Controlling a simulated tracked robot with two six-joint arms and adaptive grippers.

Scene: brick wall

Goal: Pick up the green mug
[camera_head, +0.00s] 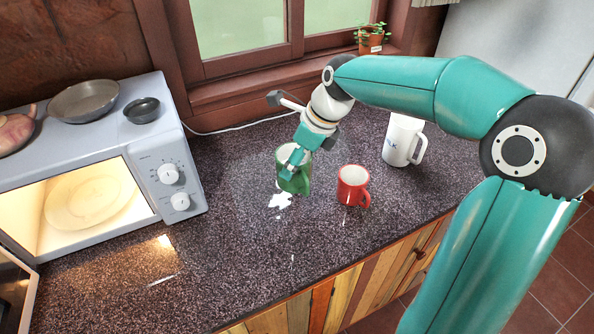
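The green mug (302,182) stands on the dark speckled counter, in front of the window. My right arm comes in from the right, and its gripper (291,168) is at the mug, with its fingers overlapping the mug's rim and upper part. The gripper and wrist hide part of the mug. I cannot tell whether the fingers are closed on it or whether it touches the counter. My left gripper is not in view.
A red mug (352,188) stands just right of the green one, and a white jug (400,140) is farther right. An open, lit microwave (170,150) with pans on top is at the left. A white patch (280,200) lies on the counter below the green mug. The front counter is clear.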

